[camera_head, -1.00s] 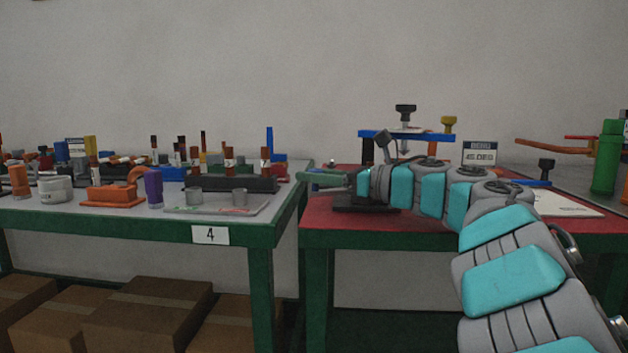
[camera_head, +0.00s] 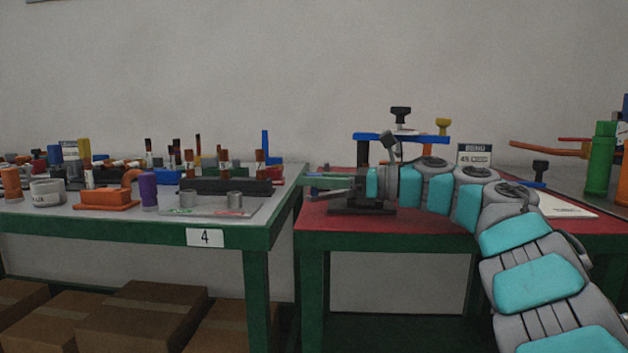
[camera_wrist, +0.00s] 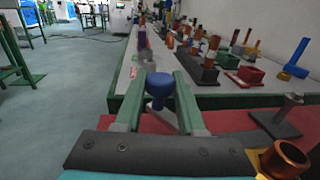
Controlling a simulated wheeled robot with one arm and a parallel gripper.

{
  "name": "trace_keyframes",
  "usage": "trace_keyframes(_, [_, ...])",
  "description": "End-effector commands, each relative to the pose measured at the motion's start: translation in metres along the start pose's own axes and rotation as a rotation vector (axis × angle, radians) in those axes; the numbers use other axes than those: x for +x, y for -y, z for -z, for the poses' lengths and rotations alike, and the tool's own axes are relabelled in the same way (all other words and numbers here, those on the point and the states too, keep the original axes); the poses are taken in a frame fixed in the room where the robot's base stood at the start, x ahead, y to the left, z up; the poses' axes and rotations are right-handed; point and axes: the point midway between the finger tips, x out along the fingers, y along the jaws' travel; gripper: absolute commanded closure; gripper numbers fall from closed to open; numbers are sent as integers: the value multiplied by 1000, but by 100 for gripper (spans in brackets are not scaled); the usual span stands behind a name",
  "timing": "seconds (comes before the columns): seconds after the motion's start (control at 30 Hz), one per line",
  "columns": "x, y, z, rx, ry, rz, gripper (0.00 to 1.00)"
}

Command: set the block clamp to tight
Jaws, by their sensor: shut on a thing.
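My gripper (camera_head: 318,186) reaches left past the left edge of the red-topped table in the head view, near the gap between the tables. In the wrist view my gripper (camera_wrist: 160,80) has two green fingers, one on each side of a dark blue round knob (camera_wrist: 159,86), and is shut on it. The knob has a short narrower neck below. I cannot tell from these frames what the knob is fixed to, or which part is the block clamp. In the head view the knob is not discernible.
A black stand (camera_head: 360,209) sits beside my wrist on the red table (camera_head: 430,224). Behind it are a blue bar (camera_head: 372,138) with a black-topped screw (camera_head: 400,115) and a sign (camera_head: 474,154). The left table (camera_head: 110,228) is crowded with small parts.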

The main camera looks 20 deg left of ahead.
Motion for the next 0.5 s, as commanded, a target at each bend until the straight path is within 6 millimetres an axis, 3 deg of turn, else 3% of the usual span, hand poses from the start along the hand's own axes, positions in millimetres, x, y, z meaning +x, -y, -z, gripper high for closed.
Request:
trace_keyframes(0.17, [0,-1,-2,-2,3,-1,100])
trace_keyframes(0.2, [0,-1,-2,-2,3,-1,60])
trace_keyframes(0.43, [0,0,-1,-1,2,0,34])
trace_keyframes(0.5, [0,0,-1,-1,2,0,32])
